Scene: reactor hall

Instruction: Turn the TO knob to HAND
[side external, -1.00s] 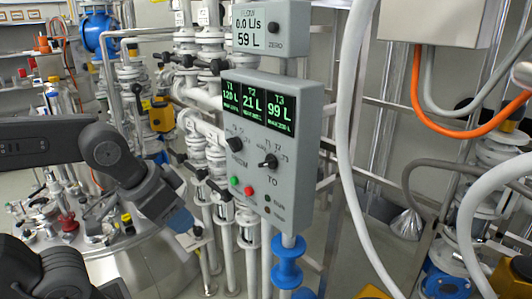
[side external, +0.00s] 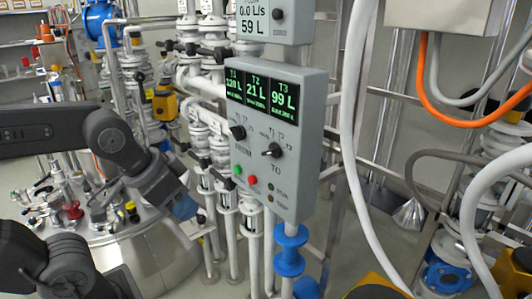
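The TO knob (side external: 272,150) is a small black knob on the right of the grey control panel (side external: 287,197), above the TO lettering. Its pointer end seems to face left; the small labels around it are too blurred to read surely. The similar FROM knob (side external: 238,132) sits to its left and higher. My gripper (side external: 205,236) is low and left of the panel, clear of both knobs. It points down to the right. Its fingers are too small and mixed with the pipes behind to show whether they are open.
The panel's display (side external: 262,92) reads 120 L, 21 L and 99 L. A green button (side external: 237,169) and a red button (side external: 252,180) sit below the knobs. White pipes and valves crowd behind. A white hose (side external: 349,130) hangs right of the panel. A metal vessel (side external: 150,262) stands below my arm.

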